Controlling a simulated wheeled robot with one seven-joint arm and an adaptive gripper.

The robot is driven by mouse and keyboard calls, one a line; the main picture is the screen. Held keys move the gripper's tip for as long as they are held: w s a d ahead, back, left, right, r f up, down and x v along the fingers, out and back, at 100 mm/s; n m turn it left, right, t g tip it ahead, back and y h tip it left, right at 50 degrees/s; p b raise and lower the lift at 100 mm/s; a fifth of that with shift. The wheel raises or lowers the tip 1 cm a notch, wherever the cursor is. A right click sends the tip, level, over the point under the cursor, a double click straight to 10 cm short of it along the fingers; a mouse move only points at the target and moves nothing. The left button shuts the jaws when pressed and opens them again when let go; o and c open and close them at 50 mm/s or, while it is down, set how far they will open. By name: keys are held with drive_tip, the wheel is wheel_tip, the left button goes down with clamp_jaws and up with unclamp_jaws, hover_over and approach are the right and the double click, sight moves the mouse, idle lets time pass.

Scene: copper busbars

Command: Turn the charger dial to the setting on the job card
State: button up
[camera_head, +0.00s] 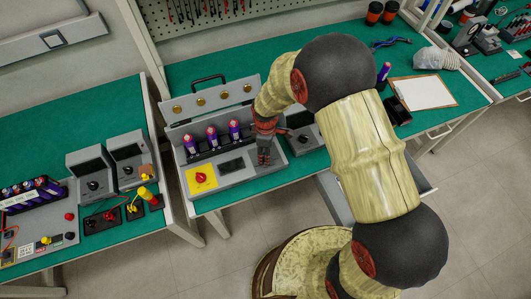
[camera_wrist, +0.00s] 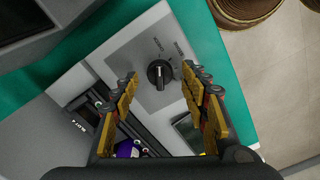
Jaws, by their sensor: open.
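The charger (camera_head: 240,176) is a grey case on the green bench with its lid raised. In the wrist view, its black dial (camera_wrist: 160,73) sits on a light grey panel with small printed labels around it, too small to read surely. My gripper (camera_wrist: 160,75) is open, pointing down, with one finger on each side of the dial; I cannot tell whether either touches it. In the head view my gripper (camera_head: 264,158) is over the charger's right part and hides the dial. A clipboard with white paper (camera_head: 425,92) lies at the right; no writing is legible.
Purple cells (camera_head: 212,137) stand in the charger; a red knob on a yellow plate (camera_head: 201,179) is at its front left. A grey device (camera_head: 303,136) stands close to the right of my gripper. More devices (camera_head: 90,172) crowd the left bench.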

drive_tip(key=shift+f, duration=0.25)
drive_tip(key=shift+c, duration=0.6)
drive_tip(key=c, duration=1)
